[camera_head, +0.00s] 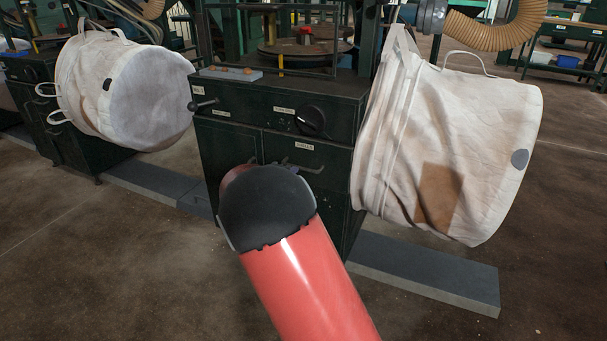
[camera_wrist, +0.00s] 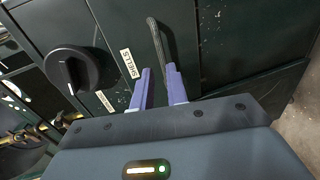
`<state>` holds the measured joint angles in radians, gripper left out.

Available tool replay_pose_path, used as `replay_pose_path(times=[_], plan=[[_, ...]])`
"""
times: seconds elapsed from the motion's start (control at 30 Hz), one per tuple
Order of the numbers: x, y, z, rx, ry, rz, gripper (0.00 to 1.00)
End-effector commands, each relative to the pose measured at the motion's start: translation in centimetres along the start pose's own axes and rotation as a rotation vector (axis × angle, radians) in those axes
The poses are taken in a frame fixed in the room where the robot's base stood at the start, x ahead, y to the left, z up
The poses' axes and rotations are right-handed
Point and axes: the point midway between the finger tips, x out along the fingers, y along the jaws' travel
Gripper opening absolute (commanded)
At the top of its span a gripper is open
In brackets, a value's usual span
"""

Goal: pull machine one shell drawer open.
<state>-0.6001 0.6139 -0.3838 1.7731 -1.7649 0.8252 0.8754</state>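The machine's dark green cabinet (camera_head: 235,125) stands at the centre of the head view. Its drawer (camera_head: 330,185), labelled SHELLS, looks shut at the right of the front. Its dark bar handle (camera_head: 312,166) also shows in the wrist view (camera_wrist: 156,42), beside the SHELLS label (camera_wrist: 129,64). My gripper (camera_wrist: 160,70) has two purple fingers, set apart, with their tips at one end of the handle. The handle's end lies between the tips; contact is not clear. In the head view my red arm and dark wrist hide most of the gripper.
A black knob (camera_head: 311,121) sits above the drawer and beside the label in the wrist view. White bulk bags hang to the left (camera_head: 115,85) and close to the right (camera_head: 440,150). A low grey plinth (camera_head: 430,270) runs along the floor at right. Open floor lies in front.

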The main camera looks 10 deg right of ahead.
Motion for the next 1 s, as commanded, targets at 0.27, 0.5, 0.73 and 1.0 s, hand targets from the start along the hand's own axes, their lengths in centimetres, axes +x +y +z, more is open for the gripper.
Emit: replay_pose_path(times=[0.27,0.5,0.73,1.0], plan=[[2.4,-0.4,-1.1,-0.023,0.022,0.020,0.15],[6.2,-0.3,-1.1,-0.023,0.022,0.019,0.15],[7.9,-0.3,-1.2,-0.023,0.023,0.019,0.15],[7.9,-0.3,-1.2,-0.022,0.023,0.018,0.13]])
